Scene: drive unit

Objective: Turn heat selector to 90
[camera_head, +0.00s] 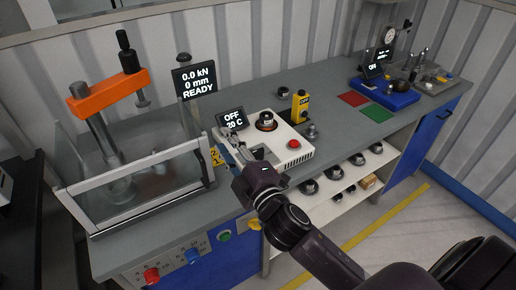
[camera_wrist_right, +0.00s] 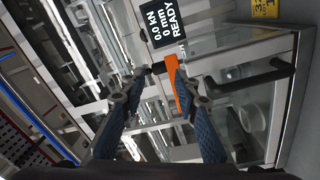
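The heater's black display (camera_head: 232,119) reads OFF and 20 C. The selector does not show there. My left gripper is not in view.
A press with an orange crossbar (camera_head: 108,93) and clear guard frame (camera_head: 140,190) stands left of the gripper. A yellow device (camera_head: 300,106) stands behind the heater. Red (camera_head: 353,99) and green (camera_head: 376,113) mats lie to the right.

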